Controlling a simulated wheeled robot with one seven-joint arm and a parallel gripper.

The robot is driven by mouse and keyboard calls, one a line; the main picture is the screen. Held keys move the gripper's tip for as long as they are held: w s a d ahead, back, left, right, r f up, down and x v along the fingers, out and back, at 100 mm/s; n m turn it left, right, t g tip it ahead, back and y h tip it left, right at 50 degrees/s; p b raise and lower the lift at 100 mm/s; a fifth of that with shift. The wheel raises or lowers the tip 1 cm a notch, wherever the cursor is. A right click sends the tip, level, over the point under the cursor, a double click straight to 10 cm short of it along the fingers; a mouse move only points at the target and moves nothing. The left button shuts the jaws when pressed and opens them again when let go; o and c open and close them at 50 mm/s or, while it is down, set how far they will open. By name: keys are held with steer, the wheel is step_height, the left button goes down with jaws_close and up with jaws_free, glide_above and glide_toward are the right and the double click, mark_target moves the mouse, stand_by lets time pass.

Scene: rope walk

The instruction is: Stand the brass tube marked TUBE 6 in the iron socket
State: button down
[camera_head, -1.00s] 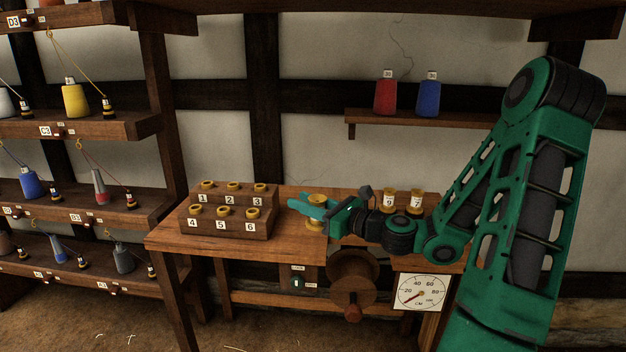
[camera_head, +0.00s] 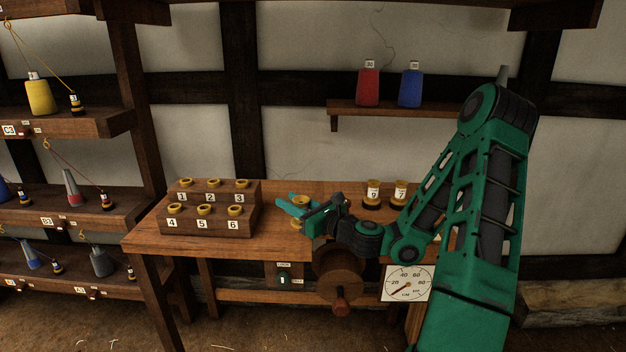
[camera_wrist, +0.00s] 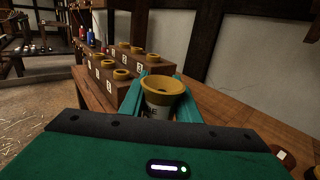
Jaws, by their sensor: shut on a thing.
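My gripper (camera_head: 294,207) is shut on a brass tube (camera_wrist: 163,88) with a wide flared mouth. The tube stands roughly upright between the teal fingers, and it also shows in the head view (camera_head: 301,200) over the workbench, right of the wooden block. Its white label is partly hidden, and I cannot read its number. I cannot tell whether its foot touches the bench. I cannot make out the iron socket; the gripper and arm cover part of the bench.
A stepped wooden block (camera_head: 247,222) numbered 1 to 6 has a brass ring at each number. A dial (camera_head: 407,283) and wooden reel (camera_head: 340,275) are at the bench front. Cone shelves are left.

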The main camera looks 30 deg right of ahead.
steer(key=w+d+m+h, duration=0.5)
steer(key=w+d+h, duration=0.3)
steer(key=d, duration=0.4)
steer(key=shift+r+h, duration=0.4)
steer(key=shift+h, duration=0.1)
steer(key=c, duration=2.5)
jaws_free()
steer(key=shift+w+d+r+m, duration=0.2)
steer(key=shift+d+r+m, duration=0.2)
steer(key=shift+d, duration=0.15)
steer(key=shift+c, duration=0.2)
steer(key=shift+w+f, duration=0.2)
steer(key=shift+f, duration=2.3)
jaws_close()
steer(key=shift+f, duration=0.35)
steer(key=shift+h, duration=0.3)
steer(key=shift+s+d, duration=0.1)
steer(key=shift+s, duration=0.2)
steer(key=shift+f, duration=0.7)
